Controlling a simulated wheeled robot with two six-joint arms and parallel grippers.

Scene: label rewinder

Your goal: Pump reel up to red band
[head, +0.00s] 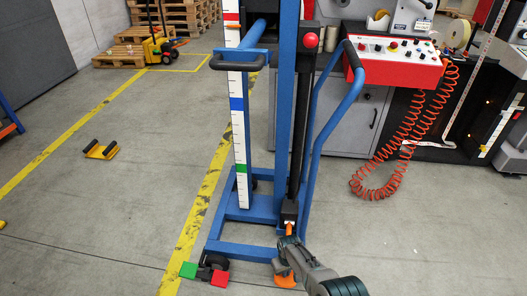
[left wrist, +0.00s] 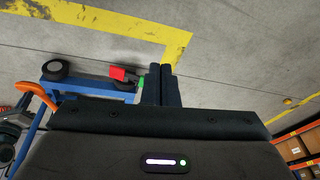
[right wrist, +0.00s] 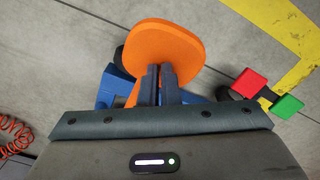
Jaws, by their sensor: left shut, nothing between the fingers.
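The blue lifter (head: 240,245) stands mid-view with a white scale on its mast. The scale has a red band (head: 231,17) near the top, a blue band (head: 236,104) and a green band (head: 242,168). An orange pump pedal (head: 284,280) sits low at its front; it fills the right wrist view's top centre (right wrist: 165,45). My right gripper (right wrist: 160,80) is shut, its fingertips overlapping the pedal; contact is unclear. My left gripper (left wrist: 161,80) is shut and empty, outside the head view. I cannot clearly make out the reel.
A red-and-green foot pedal (head: 206,273) lies at the lifter's front left. A control box (head: 398,65) with a coiled red cable (head: 400,140) is at the right. A yellow block with black pads (head: 101,149) lies on the floor. Open floor lies left.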

